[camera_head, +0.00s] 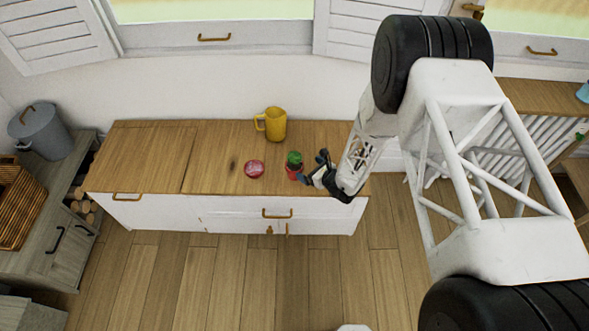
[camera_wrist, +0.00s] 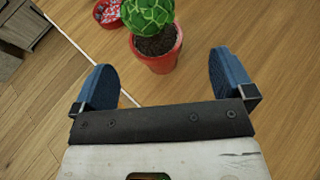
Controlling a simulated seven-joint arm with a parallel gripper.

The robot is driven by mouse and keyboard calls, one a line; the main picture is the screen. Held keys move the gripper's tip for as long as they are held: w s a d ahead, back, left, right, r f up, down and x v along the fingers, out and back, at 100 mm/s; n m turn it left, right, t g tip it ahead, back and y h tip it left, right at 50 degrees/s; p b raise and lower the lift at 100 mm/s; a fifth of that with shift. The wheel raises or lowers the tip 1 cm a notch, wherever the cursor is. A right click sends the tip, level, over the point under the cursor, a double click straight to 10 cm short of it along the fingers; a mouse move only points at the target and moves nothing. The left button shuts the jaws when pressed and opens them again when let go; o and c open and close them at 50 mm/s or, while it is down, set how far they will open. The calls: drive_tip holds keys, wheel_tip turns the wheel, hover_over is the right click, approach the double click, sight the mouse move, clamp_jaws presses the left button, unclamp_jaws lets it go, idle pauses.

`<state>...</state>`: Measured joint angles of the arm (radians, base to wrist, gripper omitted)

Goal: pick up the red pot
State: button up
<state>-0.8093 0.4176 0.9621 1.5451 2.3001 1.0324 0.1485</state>
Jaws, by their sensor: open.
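The red pot (camera_head: 294,172) holds a round green plant (camera_head: 294,158) and stands upright on the wooden top of the white cabinet. In the wrist view the red pot (camera_wrist: 158,62) with dark soil and the patterned green plant (camera_wrist: 147,14) is at the top middle. My gripper (camera_head: 312,173) is just right of the pot in the head view. In the wrist view my gripper (camera_wrist: 167,80) is open, with one blue fingertip to each side and the pot ahead, roughly between them. I see no contact with the pot.
A red round tin (camera_head: 254,169) lies left of the pot, and it also shows in the wrist view (camera_wrist: 108,14). A yellow mug (camera_head: 272,124) stands behind. The left part of the wooden top (camera_head: 150,160) is clear. A grey lidded bin (camera_head: 40,128) stands far left.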

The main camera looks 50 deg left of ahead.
sight(299, 169)
drive_tip(key=shift+s+a+f+m, duration=0.1)
drive_tip(key=shift+s+f+m, duration=0.1)
drive_tip(key=shift+f, duration=0.35)
drive_tip(key=shift+s+a+f+m, duration=0.1)
drive_tip(key=shift+s+f, duration=0.1)
drive_tip(key=shift+f, duration=0.35)
drive_tip(key=shift+a, duration=0.1)
drive_tip(key=shift+x, duration=1.2)
drive_tip(key=shift+x, duration=2.6)
drive_tip(key=shift+f, duration=0.1)
